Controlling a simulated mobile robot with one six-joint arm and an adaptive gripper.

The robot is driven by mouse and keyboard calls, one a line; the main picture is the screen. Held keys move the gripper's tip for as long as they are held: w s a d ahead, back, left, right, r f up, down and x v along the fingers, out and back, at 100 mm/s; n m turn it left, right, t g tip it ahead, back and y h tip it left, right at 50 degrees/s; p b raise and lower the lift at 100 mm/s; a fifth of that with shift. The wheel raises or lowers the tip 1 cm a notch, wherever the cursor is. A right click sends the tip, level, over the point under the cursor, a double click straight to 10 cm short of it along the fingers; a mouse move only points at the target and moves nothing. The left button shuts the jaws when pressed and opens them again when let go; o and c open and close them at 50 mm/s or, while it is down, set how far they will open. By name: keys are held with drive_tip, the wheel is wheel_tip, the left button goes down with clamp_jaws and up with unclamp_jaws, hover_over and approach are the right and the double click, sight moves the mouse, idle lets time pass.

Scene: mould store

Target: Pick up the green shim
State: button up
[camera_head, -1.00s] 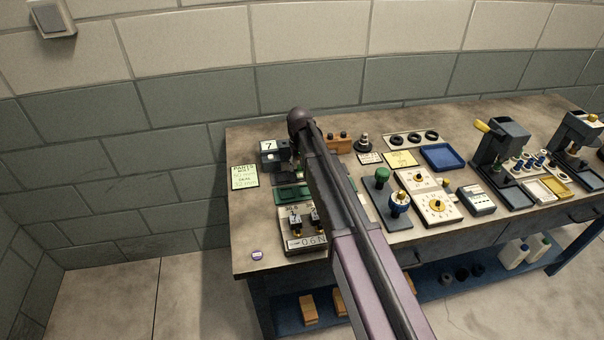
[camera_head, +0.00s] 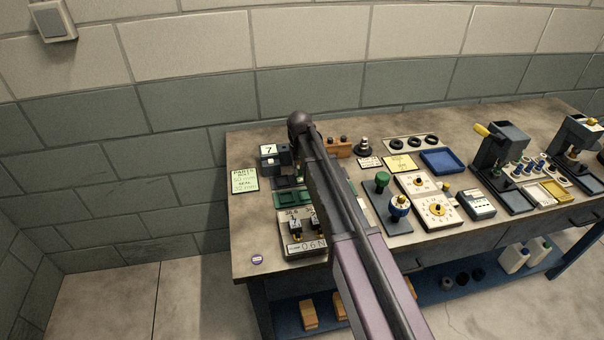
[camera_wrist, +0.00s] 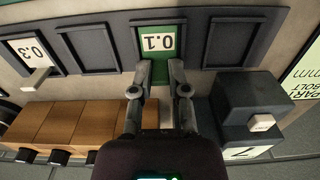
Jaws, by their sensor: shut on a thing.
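The green shim (camera_wrist: 160,73) is a flat green strip marked with a white "0.1" label in the wrist view. It lies at a slot of the dark slotted rack (camera_wrist: 195,18) at the top of the picture. My gripper (camera_wrist: 160,75) has one finger on each side of the green strip and is shut on it. I cannot tell whether the shim is clear of the rack. In the head view my arm hides the gripper and the shim.
A wooden block with black knobs (camera_wrist: 75,128) is left of my gripper. A dark box marked 7 (camera_wrist: 250,112) is close on the right.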

sight(300, 176)
drive_tip(key=shift+r, duration=0.15)
wheel_tip(300, 176, up, 3)
drive_tip(key=p, duration=0.3)
drive_tip(key=shift+r, duration=0.1)
drive_tip(key=shift+s+r+p, duration=0.25)
drive_tip(key=shift+s+p, duration=0.05)
drive_tip(key=shift+p, duration=0.15)
drive_tip(key=s+d, duration=0.1)
drive_tip(key=s, duration=0.4)
drive_tip(key=s+d, duration=0.1)
drive_tip(key=s, duration=0.4)
drive_tip(key=s+d+r+p, duration=0.1)
drive_tip(key=s, duration=0.4)
drive_tip(key=shift+d, duration=0.3)
drive_tip(key=shift+r, duration=0.15)
drive_tip(key=shift+r+p, duration=2.4)
drive_tip(key=shift+p, duration=0.15)
drive_tip(key=shift+a, duration=0.15)
